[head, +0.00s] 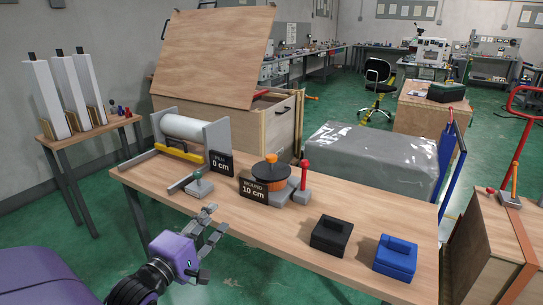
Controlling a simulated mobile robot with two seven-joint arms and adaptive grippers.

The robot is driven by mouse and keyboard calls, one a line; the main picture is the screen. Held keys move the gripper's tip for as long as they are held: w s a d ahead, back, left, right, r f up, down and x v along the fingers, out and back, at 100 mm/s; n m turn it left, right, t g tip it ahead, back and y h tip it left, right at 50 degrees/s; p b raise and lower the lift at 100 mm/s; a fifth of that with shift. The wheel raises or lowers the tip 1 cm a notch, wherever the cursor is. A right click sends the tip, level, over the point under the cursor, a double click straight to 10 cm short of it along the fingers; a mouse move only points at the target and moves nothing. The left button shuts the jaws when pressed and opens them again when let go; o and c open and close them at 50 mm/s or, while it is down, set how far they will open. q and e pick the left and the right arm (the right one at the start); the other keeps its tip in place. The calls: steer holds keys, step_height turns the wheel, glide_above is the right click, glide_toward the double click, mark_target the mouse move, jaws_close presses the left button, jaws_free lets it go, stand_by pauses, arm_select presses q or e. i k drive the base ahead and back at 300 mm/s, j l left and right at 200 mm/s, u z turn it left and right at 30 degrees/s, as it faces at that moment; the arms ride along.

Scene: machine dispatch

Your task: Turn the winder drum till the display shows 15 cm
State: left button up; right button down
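The display (254,191) reads "WOUND 10 cm". A red-topped upright post (305,174) on a grey base stands just right of the drum. My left gripper (213,224) has a purple body and grey fingers. Its fingers are spread and empty near the bench's front edge, left of and nearer than the drum, apart from it. My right gripper is out of view.
A white roller (187,129) in a grey frame stands behind a display (221,163) reading "PULL 0 cm". A small grey lever block (198,188) sits left of the drum. Black (330,237) and blue (396,258) boxes stand at the bench's right. The bench front between them and my gripper is clear.

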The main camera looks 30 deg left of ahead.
mark_target(273, 172)
steer(key=i+j, duration=0.1)
steer(key=i, duration=0.35)
steer(key=i+j, duration=0.15)
steer(key=i, duration=0.35)
